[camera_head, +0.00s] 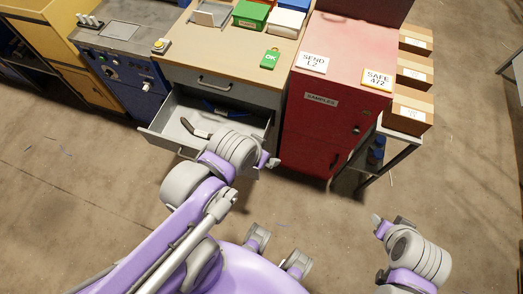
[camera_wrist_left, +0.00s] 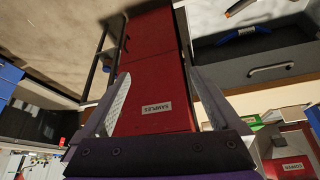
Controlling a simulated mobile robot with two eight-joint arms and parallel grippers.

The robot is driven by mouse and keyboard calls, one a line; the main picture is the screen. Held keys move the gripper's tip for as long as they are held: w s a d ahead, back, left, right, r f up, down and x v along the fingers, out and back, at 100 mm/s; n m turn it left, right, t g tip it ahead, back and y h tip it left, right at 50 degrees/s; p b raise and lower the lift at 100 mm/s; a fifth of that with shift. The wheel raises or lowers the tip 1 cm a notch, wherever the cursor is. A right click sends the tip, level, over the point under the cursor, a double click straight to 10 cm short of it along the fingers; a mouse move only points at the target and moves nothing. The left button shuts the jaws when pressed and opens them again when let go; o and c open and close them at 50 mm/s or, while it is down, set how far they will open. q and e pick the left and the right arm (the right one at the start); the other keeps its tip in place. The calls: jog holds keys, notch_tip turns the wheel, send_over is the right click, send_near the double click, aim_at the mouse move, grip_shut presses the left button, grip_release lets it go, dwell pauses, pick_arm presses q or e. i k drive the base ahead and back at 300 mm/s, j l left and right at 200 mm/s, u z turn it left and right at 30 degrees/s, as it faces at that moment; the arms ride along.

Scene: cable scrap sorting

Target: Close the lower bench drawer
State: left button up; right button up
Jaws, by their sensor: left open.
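The lower bench drawer (camera_head: 163,141) is pulled out of the wooden-topped bench in the head view. A dark tool or cable piece with a pale end (camera_head: 194,129) and a blue cable (camera_head: 226,112) lie inside it. My left gripper (camera_head: 267,157) is at the drawer's right front corner, and my left wrist hides part of the drawer front. In the wrist view, the left gripper's jaws (camera_wrist_left: 163,108) are apart with nothing between them, facing the red cabinet. The open drawer shows there at upper right (camera_wrist_left: 215,40). My right gripper (camera_head: 380,222) hangs over the floor, its jaws unclear.
The red samples cabinet (camera_head: 310,135) stands right of the drawer. The upper drawer, with handle (camera_head: 214,85), is shut. A blue machine (camera_head: 125,80) stands at left, and a shelf with cardboard boxes (camera_head: 405,115) at right. Floor (camera_head: 85,185) before the drawer's left side is clear.

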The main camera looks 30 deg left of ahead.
aim_at(166, 131)
jog(key=j+u, duration=0.1)
jog(key=u, duration=2.15)
jog(key=l, duration=0.1)
